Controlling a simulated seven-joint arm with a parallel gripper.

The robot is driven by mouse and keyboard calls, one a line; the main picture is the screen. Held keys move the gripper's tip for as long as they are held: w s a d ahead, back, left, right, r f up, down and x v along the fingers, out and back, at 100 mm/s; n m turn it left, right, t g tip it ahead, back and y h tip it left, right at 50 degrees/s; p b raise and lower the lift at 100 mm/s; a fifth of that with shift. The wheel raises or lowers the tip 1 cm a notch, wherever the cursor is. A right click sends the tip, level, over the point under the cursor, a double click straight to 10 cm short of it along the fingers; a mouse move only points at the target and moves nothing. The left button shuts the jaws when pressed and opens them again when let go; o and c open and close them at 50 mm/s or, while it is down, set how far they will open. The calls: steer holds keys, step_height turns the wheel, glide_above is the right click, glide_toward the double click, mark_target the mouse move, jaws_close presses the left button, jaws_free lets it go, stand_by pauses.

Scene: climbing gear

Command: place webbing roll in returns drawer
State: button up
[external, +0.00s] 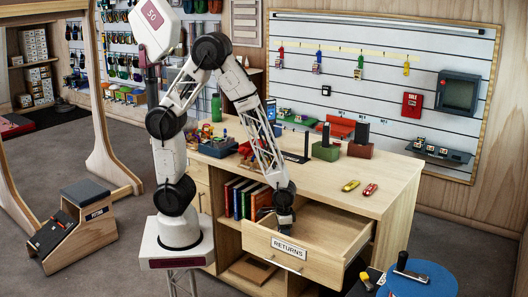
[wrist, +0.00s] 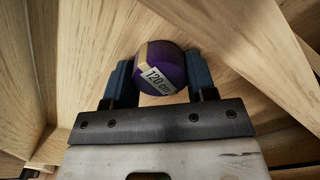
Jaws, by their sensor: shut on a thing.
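The webbing roll (wrist: 163,68) is purple with a tan band and a white label reading "120 cm". In the wrist view it sits between the two blue fingers of my gripper (wrist: 158,85), which is shut on it. In the external view my gripper (external: 285,222) points down into the open returns drawer (external: 290,257), near its left end. The drawer is light wood with a "RETURNS" label on its front. Wooden walls surround the roll in the wrist view. The roll is hidden in the external view, and I cannot tell whether it touches the drawer floor.
Books (external: 240,198) stand on the shelf left of the drawer.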

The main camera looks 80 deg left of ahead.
steer(key=o, duration=0.9)
steer(key=shift+r, duration=0.1)
step_height(320, 180, up, 12)
steer(key=shift+r, duration=0.1)
stand_by(0.4)
stand_by(0.5)
